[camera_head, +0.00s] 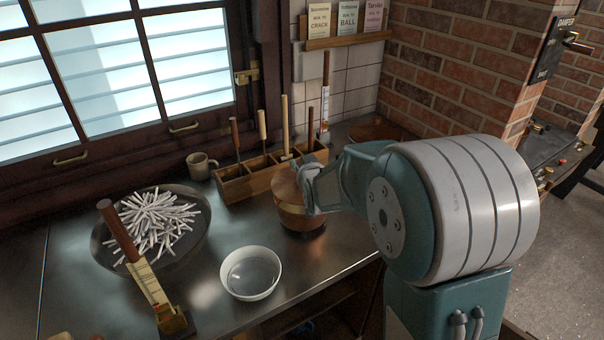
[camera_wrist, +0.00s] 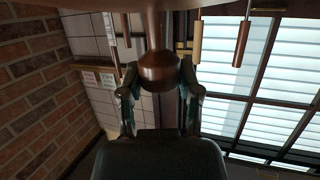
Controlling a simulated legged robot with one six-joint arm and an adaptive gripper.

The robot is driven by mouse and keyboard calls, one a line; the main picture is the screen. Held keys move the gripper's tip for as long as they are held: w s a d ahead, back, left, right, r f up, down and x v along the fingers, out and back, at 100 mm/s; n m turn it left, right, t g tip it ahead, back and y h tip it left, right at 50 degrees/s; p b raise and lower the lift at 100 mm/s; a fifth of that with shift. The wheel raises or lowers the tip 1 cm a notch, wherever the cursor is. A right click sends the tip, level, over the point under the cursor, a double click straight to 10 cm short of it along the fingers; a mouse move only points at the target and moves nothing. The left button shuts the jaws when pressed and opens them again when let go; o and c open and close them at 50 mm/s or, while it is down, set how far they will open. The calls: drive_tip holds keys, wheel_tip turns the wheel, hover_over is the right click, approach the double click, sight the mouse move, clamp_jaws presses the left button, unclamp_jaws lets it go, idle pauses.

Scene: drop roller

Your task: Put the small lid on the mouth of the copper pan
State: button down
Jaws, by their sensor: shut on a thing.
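The copper pan (camera_head: 302,220) stands on the metal counter, right of the white bowl. The small copper-coloured lid (camera_head: 284,187) is at the pan's mouth, partly hidden by my gripper (camera_head: 312,190). I cannot tell whether the lid rests on the rim or is held just above it. In the wrist view, a rounded brown knob (camera_wrist: 158,72) on a stem sits between the two fingers of my gripper (camera_wrist: 160,92), with a pale brown rim along the top edge. My gripper is shut on the lid by this knob.
A wooden box (camera_head: 236,188) with several upright tools stands behind the pan, with a mug (camera_head: 200,166) to its left. A white bowl (camera_head: 250,290) is in front. A dark pan (camera_head: 196,243) of white sticks lies left. A brick wall (camera_head: 455,60) rises behind at right.

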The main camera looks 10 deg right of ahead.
drive_tip(key=shift+w+f, duration=0.1)
drive_tip(key=shift+f, duration=1.6)
drive_tip(key=shift+f, duration=0.15)
drive_tip(key=shift+c, duration=1.5)
unclamp_jaws()
drive_tip(key=shift+s+r, duration=0.2)
drive_tip(key=shift+r, duration=0.05)
drive_tip(key=s+r+g, duration=0.3)
drive_tip(key=s+g, duration=0.1)
drive_tip(key=s, duration=1.4)
drive_tip(key=s+r+g, duration=0.4)
drive_tip(key=s+g, duration=0.1)
drive_tip(key=s, duration=1.3)
drive_tip(key=shift+r, duration=0.2)
